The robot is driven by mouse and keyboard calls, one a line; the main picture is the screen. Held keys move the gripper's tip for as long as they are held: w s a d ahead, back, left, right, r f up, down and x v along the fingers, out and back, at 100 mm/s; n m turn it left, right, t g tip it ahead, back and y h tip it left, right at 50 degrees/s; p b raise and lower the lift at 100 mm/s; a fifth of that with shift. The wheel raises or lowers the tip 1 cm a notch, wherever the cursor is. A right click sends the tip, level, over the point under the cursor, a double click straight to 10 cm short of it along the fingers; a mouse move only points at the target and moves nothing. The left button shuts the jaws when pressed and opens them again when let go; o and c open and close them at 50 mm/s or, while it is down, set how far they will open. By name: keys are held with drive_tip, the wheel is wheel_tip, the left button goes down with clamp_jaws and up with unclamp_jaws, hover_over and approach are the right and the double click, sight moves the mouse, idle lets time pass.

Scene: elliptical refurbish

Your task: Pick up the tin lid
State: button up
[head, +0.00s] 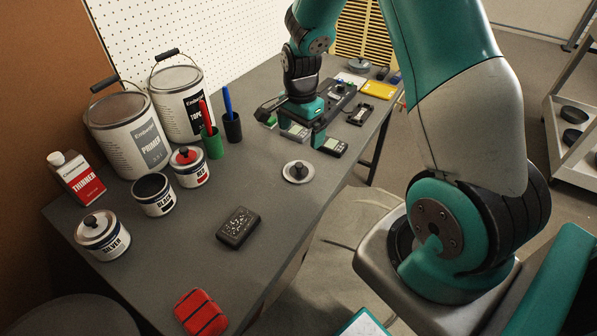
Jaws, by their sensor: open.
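A round pale grey tin lid (304,178) with a dark knob lies flat on the workbench, near the middle of the head view. My gripper (292,124) is open above the bench, farther back than this lid and apart from it. Its fingers point down near some small grey devices. A similar lid with a dark knob sits on the silver tin (107,248) at the front left. I cannot tell if anything is between the fingers.
The black tin (153,195), red tin (190,168), thinner can (77,178) and primer bucket (128,135) stand left. A dark box (238,228) and red case (201,313) lie in front. Bare bench surrounds the lid.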

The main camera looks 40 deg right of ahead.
sight(301, 165)
wheel_tip(301, 165, down, 12)
drive_tip(key=shift+s+r+p, duration=0.1)
drive_tip(key=shift+p, duration=0.2)
drive_tip(key=c, duration=0.6)
